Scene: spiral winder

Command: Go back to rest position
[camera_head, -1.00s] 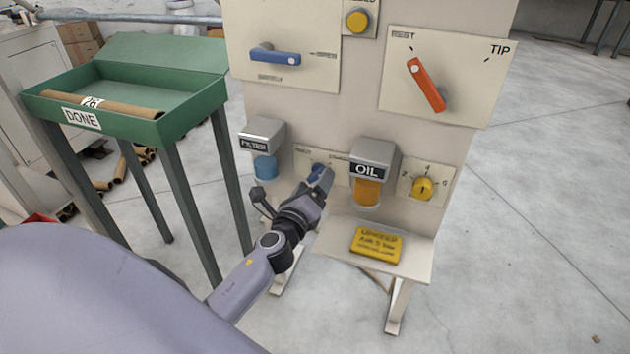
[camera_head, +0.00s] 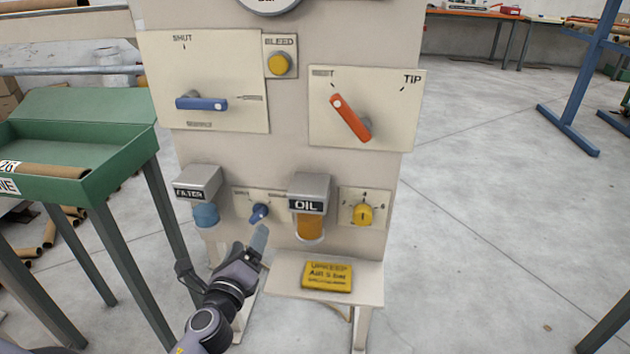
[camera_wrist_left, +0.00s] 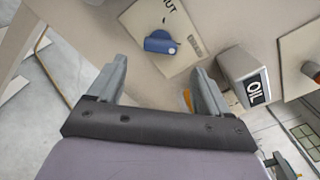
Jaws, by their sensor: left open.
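My left gripper (camera_head: 258,245) is in front of the lower part of the beige panel (camera_head: 275,155), below a small blue knob (camera_head: 260,212). In the left wrist view the two fingers (camera_wrist_left: 160,85) are apart with nothing between them, and the blue knob (camera_wrist_left: 160,43) shows ahead of them, clear of both. My right gripper does not show in either view.
The panel also carries a blue lever (camera_head: 202,104), a red lever (camera_head: 350,117), a yellow bleed button (camera_head: 279,64), a filter bowl (camera_head: 206,215), an oil bowl (camera_head: 310,228) and a yellow dial (camera_head: 362,214). A yellow sign (camera_head: 327,275) lies on the shelf below. A green tray (camera_head: 100,160) stands left.

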